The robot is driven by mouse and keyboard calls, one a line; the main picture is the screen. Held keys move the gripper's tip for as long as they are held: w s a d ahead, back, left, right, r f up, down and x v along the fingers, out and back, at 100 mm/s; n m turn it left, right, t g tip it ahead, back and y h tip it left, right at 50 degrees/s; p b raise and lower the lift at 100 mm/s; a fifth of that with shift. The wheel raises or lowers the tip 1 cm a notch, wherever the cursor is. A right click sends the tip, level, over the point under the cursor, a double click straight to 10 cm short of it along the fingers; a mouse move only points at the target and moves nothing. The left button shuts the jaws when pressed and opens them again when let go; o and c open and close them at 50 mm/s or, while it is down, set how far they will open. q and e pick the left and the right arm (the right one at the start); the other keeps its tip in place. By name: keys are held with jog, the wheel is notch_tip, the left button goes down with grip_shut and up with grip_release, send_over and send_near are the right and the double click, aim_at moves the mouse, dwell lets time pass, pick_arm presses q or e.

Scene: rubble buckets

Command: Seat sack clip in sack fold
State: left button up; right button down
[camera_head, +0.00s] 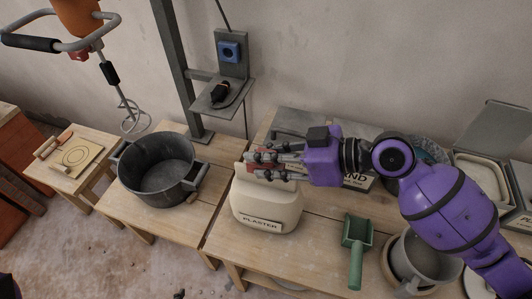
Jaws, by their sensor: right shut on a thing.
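The cream plaster sack (262,205), labelled PLASTER, stands upright on the wooden table. Its pale folded top (239,170) shows just left of my right gripper's fingers. My right gripper (262,165) comes in from the right at the sack's top and is shut on a small reddish thing, likely the sack clip (288,157). The fingers hide most of the clip and part of the fold. I cannot tell whether the clip touches the fold. My left gripper is not in view.
A dark bucket (157,172) stands left of the sack. A green scoop (356,246) and a grey pot (422,262) are at the right front. A mixer (105,70) hangs at the upper left. A metal post with a shelf (222,95) stands behind. Bare tabletop (318,228) lies right of the sack.

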jog(key=shift+f+b, duration=0.35)
jog(key=shift+f, duration=0.35)
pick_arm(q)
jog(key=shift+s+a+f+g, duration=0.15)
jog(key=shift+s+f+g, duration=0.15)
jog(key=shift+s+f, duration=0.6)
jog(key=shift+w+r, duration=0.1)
pick_arm(e)
jog(key=shift+f, duration=0.1)
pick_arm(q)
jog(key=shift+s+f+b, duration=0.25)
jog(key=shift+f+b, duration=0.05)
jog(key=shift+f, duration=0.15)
pick_arm(e)
jog(key=shift+f, duration=0.25)
jog(key=c, duration=1.5)
grip_release()
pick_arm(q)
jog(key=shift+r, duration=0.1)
pick_arm(e)
jog(key=shift+o, duration=0.3)
